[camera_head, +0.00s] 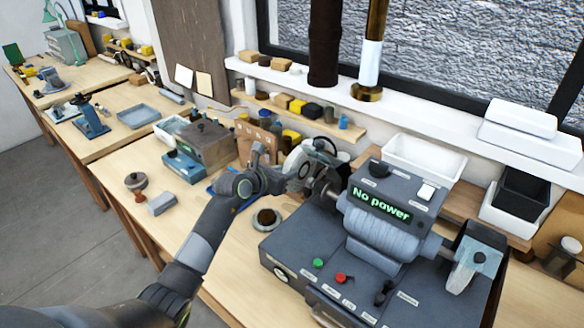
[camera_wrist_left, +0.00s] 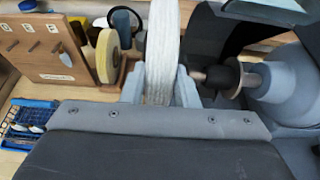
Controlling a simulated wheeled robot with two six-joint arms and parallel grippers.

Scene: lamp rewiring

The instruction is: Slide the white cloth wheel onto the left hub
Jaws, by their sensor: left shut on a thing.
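The white cloth wheel (camera_wrist_left: 162,50) stands edge-on between the fingers of my left gripper (camera_wrist_left: 160,90) in the left wrist view. My left gripper (camera_head: 288,172) is shut on it at the left end of the grey polishing machine (camera_head: 375,235) in the head view. The left hub (camera_wrist_left: 218,76), a thin shaft with a dark collar, points at the wheel's right face. Its tip is very close to the wheel; I cannot tell whether it has entered the bore. My right gripper is not in view.
The machine display (camera_head: 380,204) reads "No power". A small dark bowl (camera_head: 266,219) stands left of the machine.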

